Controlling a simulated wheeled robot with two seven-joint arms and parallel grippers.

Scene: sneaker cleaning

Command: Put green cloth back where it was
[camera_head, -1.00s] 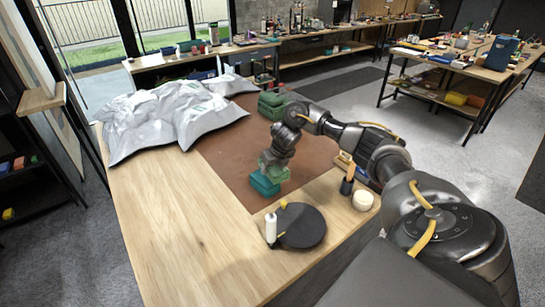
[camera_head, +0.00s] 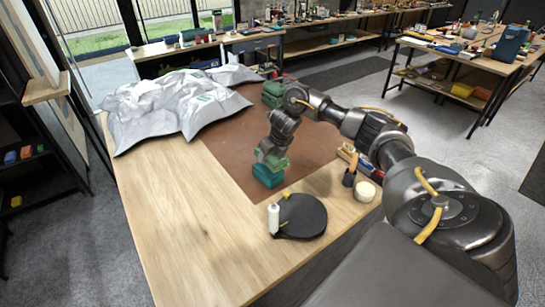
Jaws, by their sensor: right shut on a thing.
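My right gripper (camera_head: 271,163) points down over the brown mat, with its fingers partly hidden. It is shut on the green cloth (camera_head: 277,166), a small light green patch at the fingertips. Directly below is a teal folded-looking block (camera_head: 268,178) on the mat; I cannot tell whether the cloth touches it. A darker green stack (camera_head: 273,93) lies at the far edge of the mat. My left gripper is not in view.
The brown mat (camera_head: 235,150) lies on the wooden table (camera_head: 190,220). Crumpled silver-white bags (camera_head: 170,105) cover the back left. A black round tray (camera_head: 303,216), white bottle (camera_head: 273,220), pale round jar (camera_head: 365,191) and brush holder (camera_head: 349,178) stand nearer. The front left is clear.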

